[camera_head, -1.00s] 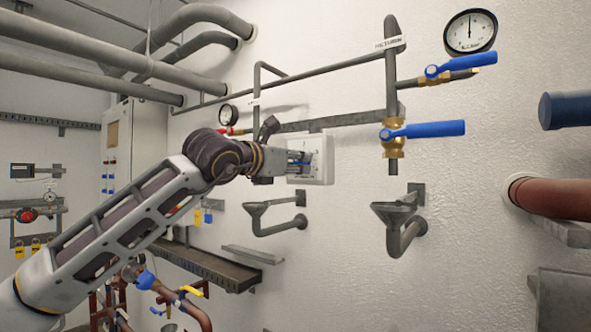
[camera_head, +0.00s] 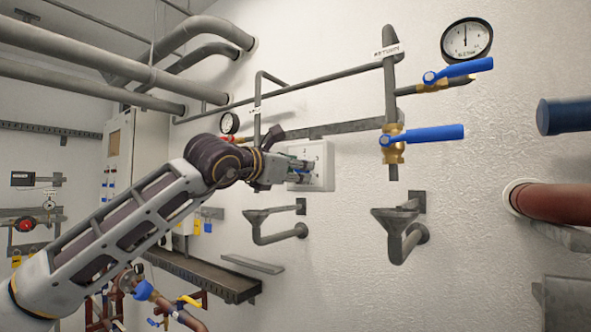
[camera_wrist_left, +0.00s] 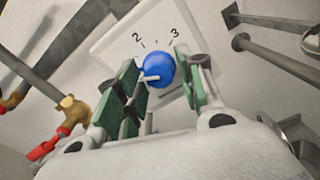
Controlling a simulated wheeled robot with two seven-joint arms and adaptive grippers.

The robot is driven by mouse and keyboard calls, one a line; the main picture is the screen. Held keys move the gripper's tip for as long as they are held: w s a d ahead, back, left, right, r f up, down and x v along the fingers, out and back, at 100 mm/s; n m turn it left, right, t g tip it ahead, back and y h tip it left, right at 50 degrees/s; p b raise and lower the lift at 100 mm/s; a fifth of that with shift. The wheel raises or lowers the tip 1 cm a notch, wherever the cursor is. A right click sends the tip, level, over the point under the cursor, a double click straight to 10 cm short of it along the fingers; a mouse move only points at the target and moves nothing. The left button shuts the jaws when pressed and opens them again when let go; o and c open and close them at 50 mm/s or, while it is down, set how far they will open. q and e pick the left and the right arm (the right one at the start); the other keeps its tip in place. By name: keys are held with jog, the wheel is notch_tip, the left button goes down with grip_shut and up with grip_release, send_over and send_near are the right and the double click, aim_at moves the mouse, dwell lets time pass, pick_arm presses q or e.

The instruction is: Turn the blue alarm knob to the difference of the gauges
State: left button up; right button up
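The blue alarm knob (camera_wrist_left: 158,70) sits on a white panel (camera_wrist_left: 112,45) with the printed numbers 2 and 3 visible above it. A pale pointer on the knob points to the lower left in the wrist view. My left gripper (camera_wrist_left: 157,72) has its green-padded fingers apart, one on each side of the knob, with narrow gaps seeming to show. In the head view, my left gripper (camera_head: 300,170) is at the panel (camera_head: 322,165) and covers the knob. The large round gauge (camera_head: 466,40) is at upper right; the small gauge (camera_head: 229,122) is left of the panel. Their readings are too small to tell surely.
Blue-handled valves (camera_head: 425,134) on a vertical pipe stand right of the panel. Two drain funnels (camera_head: 397,217) are below. A red-handled brass valve (camera_wrist_left: 70,112) lies left of the gripper in the wrist view. The wall just around the panel is mostly clear.

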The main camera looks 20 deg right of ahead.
pick_arm(q)
jog(key=shift+o, duration=0.7)
jog(key=v, duration=1.2)
dwell(0.6)
